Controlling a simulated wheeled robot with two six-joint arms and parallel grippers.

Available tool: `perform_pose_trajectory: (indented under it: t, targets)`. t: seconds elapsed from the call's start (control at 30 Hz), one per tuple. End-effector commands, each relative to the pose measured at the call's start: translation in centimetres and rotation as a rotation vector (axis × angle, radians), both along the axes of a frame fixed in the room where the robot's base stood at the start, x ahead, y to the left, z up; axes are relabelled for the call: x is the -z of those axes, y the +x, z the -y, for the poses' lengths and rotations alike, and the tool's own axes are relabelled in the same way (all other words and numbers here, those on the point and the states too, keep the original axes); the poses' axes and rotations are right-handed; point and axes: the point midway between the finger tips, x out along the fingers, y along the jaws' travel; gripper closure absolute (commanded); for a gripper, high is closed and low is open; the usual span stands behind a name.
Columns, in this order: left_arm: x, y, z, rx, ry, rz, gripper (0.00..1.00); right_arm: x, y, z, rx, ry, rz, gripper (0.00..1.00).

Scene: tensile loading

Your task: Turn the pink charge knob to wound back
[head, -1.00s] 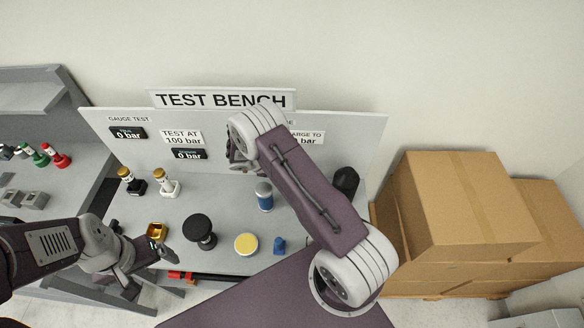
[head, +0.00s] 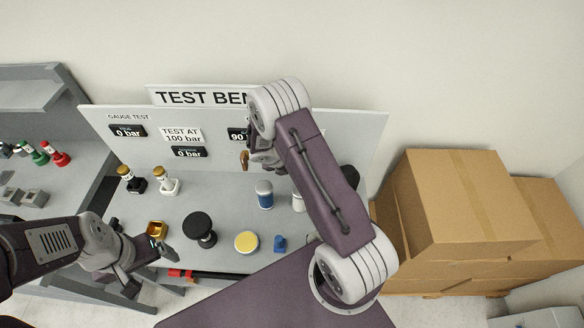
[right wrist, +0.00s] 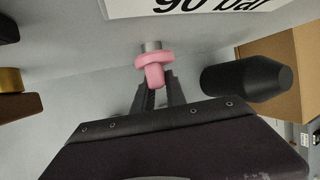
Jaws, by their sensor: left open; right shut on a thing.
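The pink charge knob (right wrist: 153,66) shows in the right wrist view on a short metal stem, its grip part pointing toward me. My right gripper (right wrist: 158,92) has its two dark fingers on either side of that grip part and is shut on it. In the head view my own right arm hides the knob. My left gripper (head: 150,268) is open and empty near the bench's front left.
A black cylinder (right wrist: 247,78) stands close to the right of the knob. On the bench are a blue-grey cylinder (head: 264,194), a black knob (head: 200,227), a yellow disc (head: 246,242) and a brass cup (head: 157,229). Cardboard boxes (head: 465,205) stand right of the bench.

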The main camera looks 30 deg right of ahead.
Motion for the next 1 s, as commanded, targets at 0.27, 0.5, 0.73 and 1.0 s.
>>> perform_pose_trajectory:
  t: [0.27,0.5,0.73,1.0]
  targets:
    - [3.1,0.0,0.0,0.000,0.000,0.000,0.09,0.2,0.3,0.3,0.001,0.166,0.114,1.00]
    - [4.6,0.0,0.0,0.000,0.000,0.000,0.09,0.0,0.3,0.2,0.001,0.264,0.175,1.00]
    - [5.2,0.0,0.0,0.000,0.000,0.000,0.09,-0.2,0.3,0.2,-0.001,0.307,0.200,1.00]
    - [5.2,0.0,0.0,0.000,0.000,0.000,0.09,-0.3,0.4,0.1,-0.002,0.316,0.206,1.00]
